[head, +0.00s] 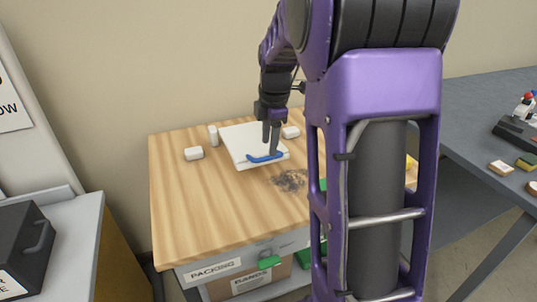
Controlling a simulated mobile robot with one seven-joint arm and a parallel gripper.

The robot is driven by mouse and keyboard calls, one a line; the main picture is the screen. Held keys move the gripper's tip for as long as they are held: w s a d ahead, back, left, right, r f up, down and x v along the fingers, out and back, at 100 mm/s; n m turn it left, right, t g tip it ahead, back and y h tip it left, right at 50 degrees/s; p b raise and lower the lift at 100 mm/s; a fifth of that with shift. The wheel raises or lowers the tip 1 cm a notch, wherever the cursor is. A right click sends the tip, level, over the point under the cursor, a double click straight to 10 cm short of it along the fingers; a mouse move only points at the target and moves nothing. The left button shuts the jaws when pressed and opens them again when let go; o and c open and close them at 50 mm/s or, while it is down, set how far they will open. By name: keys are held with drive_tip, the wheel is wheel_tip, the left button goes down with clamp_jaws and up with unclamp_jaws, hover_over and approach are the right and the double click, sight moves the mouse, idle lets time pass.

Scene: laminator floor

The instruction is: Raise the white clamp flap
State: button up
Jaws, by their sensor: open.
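The white clamp flap (241,138) is a flat white panel on the wooden table. It looks close to lying flat, slightly tilted. A blue handle (265,157) runs along its front edge. My gripper (270,150) points down at the front edge of the flap, right by the blue handle. The fingertips are close to the handle; I cannot tell whether they touch it. My gripper is open. My arm hides the right part of the table.
White blocks (194,153) stand left of the flap, and another (291,132) lies behind it on the right. A dark smudge (290,180) marks the wooden table (200,220). The table's front left is clear. A grey bench (470,130) stands at right.

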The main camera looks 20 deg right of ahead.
sight(268, 158)
drive_tip(key=shift+w+f, duration=0.2)
drive_tip(key=shift+f, duration=0.8)
drive_tip(key=shift+w+f, duration=0.15)
drive_tip(key=shift+f, duration=0.8)
clamp_jaws()
